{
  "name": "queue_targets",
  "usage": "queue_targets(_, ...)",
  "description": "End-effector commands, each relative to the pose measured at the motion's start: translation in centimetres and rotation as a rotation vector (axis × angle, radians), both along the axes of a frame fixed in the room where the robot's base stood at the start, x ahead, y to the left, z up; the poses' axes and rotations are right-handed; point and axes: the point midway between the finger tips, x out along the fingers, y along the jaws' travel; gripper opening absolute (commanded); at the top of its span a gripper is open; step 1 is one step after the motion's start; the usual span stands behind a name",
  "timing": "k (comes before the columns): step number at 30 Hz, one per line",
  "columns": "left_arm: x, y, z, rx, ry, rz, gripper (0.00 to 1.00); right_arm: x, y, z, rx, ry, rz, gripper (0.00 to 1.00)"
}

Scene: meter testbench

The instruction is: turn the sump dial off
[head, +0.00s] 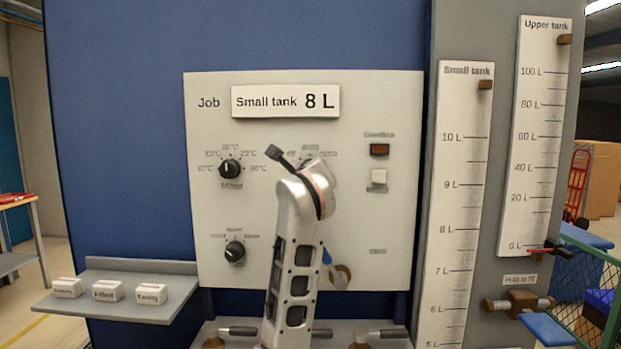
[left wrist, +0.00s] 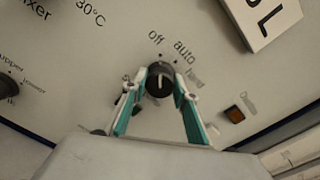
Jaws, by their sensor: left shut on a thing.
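The dial (left wrist: 160,70) with the off, auto and hand marks is a round black knob on the pale panel (head: 210,285). In the left wrist view its short white pointer line points roughly up, towards the off and auto side; I cannot tell exactly which mark it meets. My left gripper (left wrist: 160,83) has its two green-and-grey fingers shut on this knob, one on each side. In the head view my left arm hides the knob and my fingertips; only part of the scale lettering (head: 310,151) shows above the wrist. My right gripper is not in view.
A mixer dial (head: 230,169) and a lower dial (head: 235,252) are left of my arm. A brown indicator (head: 379,150) and a white button (head: 379,177) are to its right. A shelf (head: 60,307) with three white blocks is at lower left; tank gauges stand at right.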

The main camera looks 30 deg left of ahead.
Motion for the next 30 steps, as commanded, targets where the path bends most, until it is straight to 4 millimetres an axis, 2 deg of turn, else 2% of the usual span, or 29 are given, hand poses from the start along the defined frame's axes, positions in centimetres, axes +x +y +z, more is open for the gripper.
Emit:
queue_targets(16, 0.02, -0.03, -0.02, -0.026, -0.014, -0.001, 0.07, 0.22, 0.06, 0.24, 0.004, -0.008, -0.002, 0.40)
queue_targets(17, 0.02, -0.03, -0.02, -0.025, -0.013, -0.001, 0.34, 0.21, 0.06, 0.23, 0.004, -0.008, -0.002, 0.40)
queue_targets(18, 0.02, -0.03, -0.02, -0.025, -0.013, -0.001, 0.44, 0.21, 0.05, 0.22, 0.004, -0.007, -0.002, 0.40)
queue_targets(30, -0.20, -0.18, 0.02, -0.024, -0.014, -0.001, 0.45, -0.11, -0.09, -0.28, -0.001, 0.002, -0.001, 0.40)
